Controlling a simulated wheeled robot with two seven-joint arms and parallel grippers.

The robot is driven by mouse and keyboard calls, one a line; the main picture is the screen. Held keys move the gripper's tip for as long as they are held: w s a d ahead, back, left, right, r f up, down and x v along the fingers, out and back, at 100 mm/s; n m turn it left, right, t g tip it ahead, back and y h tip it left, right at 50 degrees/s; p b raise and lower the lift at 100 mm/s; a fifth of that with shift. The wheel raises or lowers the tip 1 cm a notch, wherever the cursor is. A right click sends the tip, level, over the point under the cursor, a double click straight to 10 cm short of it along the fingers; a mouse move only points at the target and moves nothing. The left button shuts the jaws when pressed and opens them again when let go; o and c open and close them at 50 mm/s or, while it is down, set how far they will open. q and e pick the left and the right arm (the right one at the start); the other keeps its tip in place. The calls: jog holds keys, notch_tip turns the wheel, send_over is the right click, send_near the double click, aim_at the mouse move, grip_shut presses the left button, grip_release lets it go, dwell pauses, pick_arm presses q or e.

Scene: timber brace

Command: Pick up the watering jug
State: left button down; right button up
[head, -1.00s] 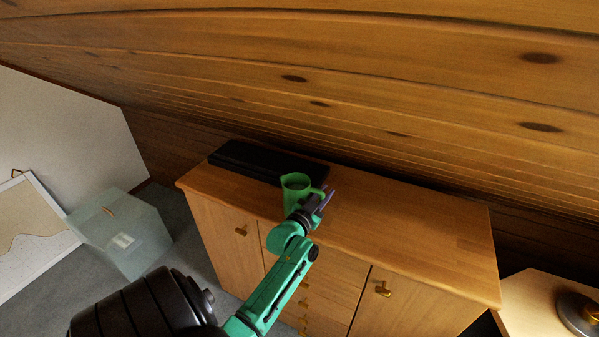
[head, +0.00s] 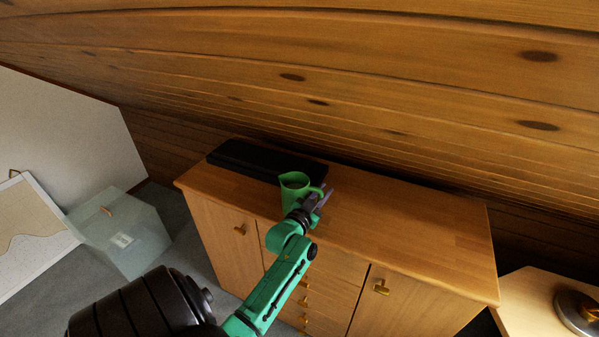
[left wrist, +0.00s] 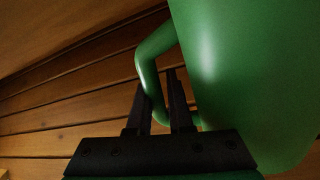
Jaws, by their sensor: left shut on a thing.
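The green watering jug (head: 293,188) is upright at the front part of the wooden cabinet top, in front of a black case. In the left wrist view its body (left wrist: 245,75) fills the right side and its handle (left wrist: 147,66) curves down to the left. My left gripper (head: 322,197) is at the jug's right side, at the handle. In the left wrist view the fingers of my left gripper (left wrist: 160,98) are shut on the handle. Whether the jug's base touches the cabinet top is hard to tell. My right gripper is not in view.
The cabinet top (head: 420,235) is bare to the right of the jug. The black case (head: 262,161) lies behind it. A sloping timber wall (head: 400,90) rises close behind. A side table (head: 530,305) with a lamp base (head: 577,310) stands at the right. A translucent box (head: 120,235) is at the left.

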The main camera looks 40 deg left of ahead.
pick_arm(q)
jog(key=shift+r, duration=0.2)
notch_tip(320, 180, up, 10)
jog(key=shift+b, duration=0.4)
jog(key=shift+f, duration=0.2)
